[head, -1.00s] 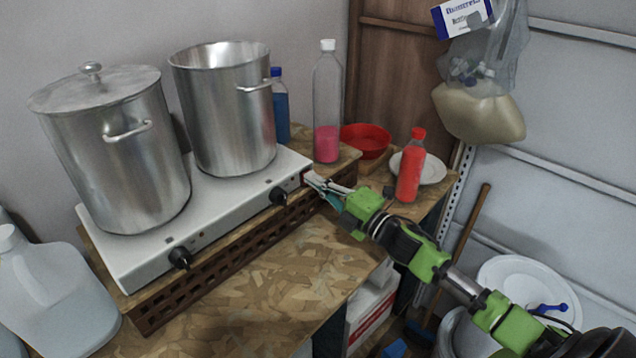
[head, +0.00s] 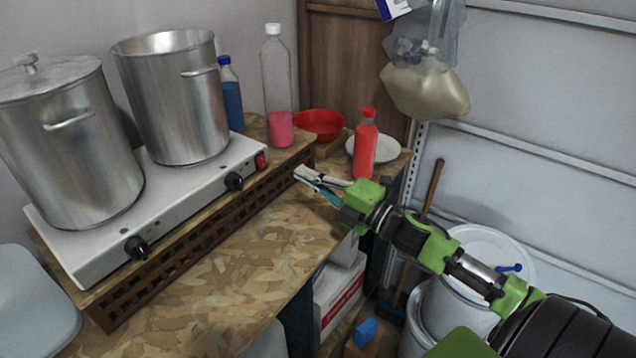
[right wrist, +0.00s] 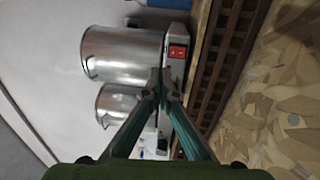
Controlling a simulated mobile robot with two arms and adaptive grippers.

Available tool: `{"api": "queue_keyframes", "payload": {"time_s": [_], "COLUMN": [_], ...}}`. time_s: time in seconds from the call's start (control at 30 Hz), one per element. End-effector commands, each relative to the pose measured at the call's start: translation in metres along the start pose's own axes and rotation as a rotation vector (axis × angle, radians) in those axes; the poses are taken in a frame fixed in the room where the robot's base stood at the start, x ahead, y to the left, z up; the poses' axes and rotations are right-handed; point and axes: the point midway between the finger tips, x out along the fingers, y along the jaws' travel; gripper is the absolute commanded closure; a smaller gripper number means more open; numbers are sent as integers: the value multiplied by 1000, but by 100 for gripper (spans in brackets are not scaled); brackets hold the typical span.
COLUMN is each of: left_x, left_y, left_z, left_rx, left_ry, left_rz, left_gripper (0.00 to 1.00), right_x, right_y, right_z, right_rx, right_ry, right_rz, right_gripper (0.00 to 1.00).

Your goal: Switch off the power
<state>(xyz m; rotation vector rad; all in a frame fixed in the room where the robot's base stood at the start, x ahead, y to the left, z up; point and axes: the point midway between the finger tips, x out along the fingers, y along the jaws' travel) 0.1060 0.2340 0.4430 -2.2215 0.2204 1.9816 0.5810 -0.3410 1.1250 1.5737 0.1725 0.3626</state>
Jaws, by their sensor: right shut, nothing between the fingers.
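The white two-burner hot plate (head: 190,192) stands on a brown slatted rack. A red power switch (head: 262,160) sits at the right end of its front face, with two black knobs along the same face. The switch also shows in the right wrist view (right wrist: 177,52), just beyond and to the right of the fingertips. My right gripper (head: 298,174) is shut and empty, to the right of the switch and apart from it. In the right wrist view its fingers (right wrist: 160,85) meet at the tips. My left gripper is not in view.
A lidded steel pot (head: 70,150) and an open steel pot (head: 175,105) stand on the hot plate. A red bottle (head: 365,150), a white plate (head: 392,151) and a red bowl (head: 318,126) are behind my right gripper. The board counter (head: 235,265) in front is clear.

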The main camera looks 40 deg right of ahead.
Motion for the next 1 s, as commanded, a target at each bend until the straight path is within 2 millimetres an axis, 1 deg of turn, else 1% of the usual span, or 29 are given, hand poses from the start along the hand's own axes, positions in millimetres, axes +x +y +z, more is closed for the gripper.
{"api": "queue_keyframes", "payload": {"time_s": [0.03,0.1,0.3,0.4,0.63,1.0], "left_x": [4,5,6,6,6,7], "left_y": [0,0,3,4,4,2], "left_z": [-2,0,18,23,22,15], "left_rx": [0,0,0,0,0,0], "left_ry": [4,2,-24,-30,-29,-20], "left_rz": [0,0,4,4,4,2], "left_gripper": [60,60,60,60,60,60], "right_x": [-7,-14,-26,-28,-28,-28], "right_y": [-1,2,6,7,8,7], "right_z": [-1,0,0,0,0,0], "right_rx": [-1,0,-1,-1,-1,-1], "right_ry": [2,1,1,1,1,1], "right_rz": [-3,-2,0,0,0,0], "right_gripper": [100,100,100,100,100,100]}}
